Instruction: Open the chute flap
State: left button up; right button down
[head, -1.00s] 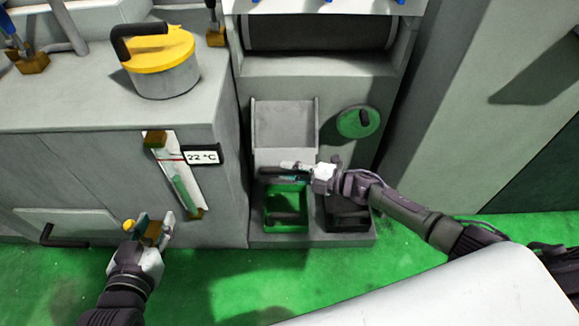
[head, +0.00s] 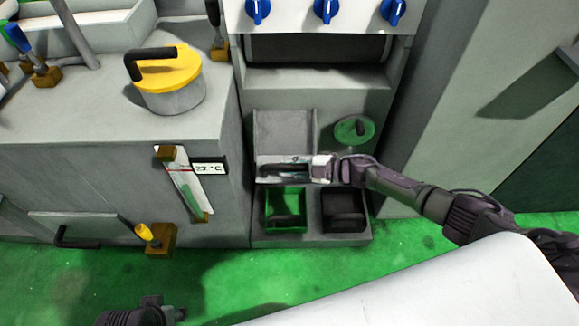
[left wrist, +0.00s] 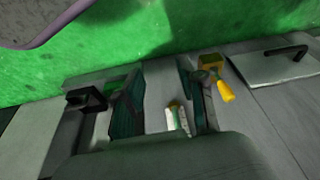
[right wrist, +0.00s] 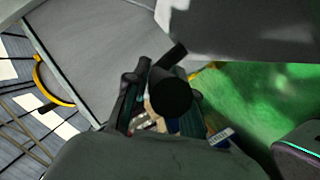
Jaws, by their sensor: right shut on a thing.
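The chute flap (head: 268,160) is a pale panel with a black bar handle, below the open grey chute recess (head: 284,130) in the machine's front. Its exact tilt is hard to tell. My right gripper (head: 298,170) is shut on the flap handle. In the right wrist view the fingers of my right gripper (right wrist: 155,100) are around the black handle (right wrist: 172,88). My left gripper (head: 172,310) is low at the bottom left of the head view, away from the flap. In the left wrist view my left gripper (left wrist: 160,105) has its fingers apart and nothing between them.
Below the flap are a green bin (head: 285,226) and a black bin (head: 343,226). A round green cover (head: 350,132) with a black handle is right of the chute. A yellow-knobbed lever (head: 145,232) sticks out near my left gripper. Green floor lies in front.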

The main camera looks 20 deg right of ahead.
pick_arm(q)
jog(key=shift+s+p+x, duration=0.2)
jog(key=shift+p+x, duration=0.05)
jog(key=shift+x, duration=0.9)
jog(key=shift+s+p+x, duration=0.2)
jog(key=shift+x, duration=0.9)
pick_arm(e)
jog(key=shift+w+d+r, duration=0.2)
jog(key=shift+w+r, duration=0.3)
jog(key=shift+r, duration=0.2)
pick_arm(q)
jog(key=shift+f, duration=0.15)
pick_arm(e)
jog(key=c, duration=1)
grip_release()
jog(key=shift+f, duration=0.1)
jog(key=shift+s, duration=0.1)
jog(key=v, duration=1.2)
